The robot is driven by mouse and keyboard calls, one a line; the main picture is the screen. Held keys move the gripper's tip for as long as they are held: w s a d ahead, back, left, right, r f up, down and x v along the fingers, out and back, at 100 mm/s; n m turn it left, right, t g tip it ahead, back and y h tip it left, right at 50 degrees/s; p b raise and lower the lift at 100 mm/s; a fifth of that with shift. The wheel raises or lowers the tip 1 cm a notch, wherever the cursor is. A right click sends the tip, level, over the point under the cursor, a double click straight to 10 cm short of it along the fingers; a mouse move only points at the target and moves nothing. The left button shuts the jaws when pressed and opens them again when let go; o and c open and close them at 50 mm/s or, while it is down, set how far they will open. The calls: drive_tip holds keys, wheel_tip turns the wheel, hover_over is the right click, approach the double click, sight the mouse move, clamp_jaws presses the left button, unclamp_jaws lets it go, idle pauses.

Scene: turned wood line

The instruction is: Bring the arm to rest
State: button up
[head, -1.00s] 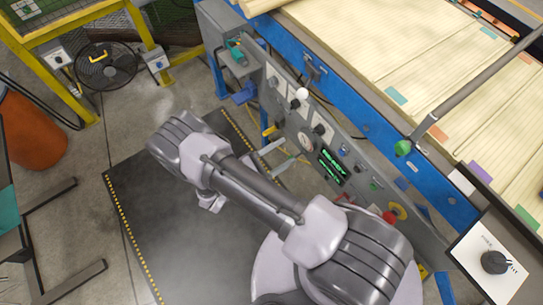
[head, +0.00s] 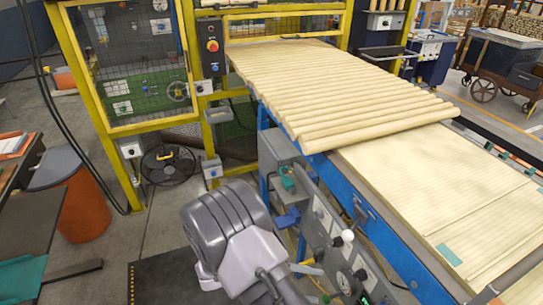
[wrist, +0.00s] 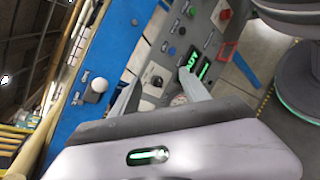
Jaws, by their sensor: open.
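My gripper (wrist: 158,92) is open and empty in the wrist view, its two pale fingers spread apart. Beyond the fingers is the grey control panel (wrist: 180,40), with a lit green display (wrist: 200,65), dark knobs and a white ball knob (wrist: 98,86). I cannot tell how far the fingertips are from the panel. In the head view my arm (head: 225,235) is bent at the bottom middle, left of the panel (head: 320,218). The gripper is mostly hidden there behind the arm.
A conveyor with a blue side rail (head: 385,235) carries several pale wood rods (head: 340,95). A yellow guard frame (head: 190,60), a fan (head: 168,165) and an orange bin (head: 80,205) stand at the left.

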drive_tip(key=s+r+m+t+y, duration=0.2)
drive_tip(key=s+r+m+y, duration=0.1)
drive_tip(key=r, duration=0.6)
drive_tip(key=s+r+m+t+y, duration=0.2)
drive_tip(key=s+r+m+y, duration=0.2)
drive_tip(key=r+m+y, duration=0.2)
drive_tip(key=s+r+m+t+y, duration=0.2)
drive_tip(key=s+r+m+y, duration=0.2)
drive_tip(key=r+y, duration=0.3)
wheel_tip(320, 180, up, 5)
drive_tip(key=shift+s+a+f+m, duration=0.1)
drive_tip(key=shift+s+a+m, duration=0.1)
drive_tip(key=shift+a+m, duration=0.3)
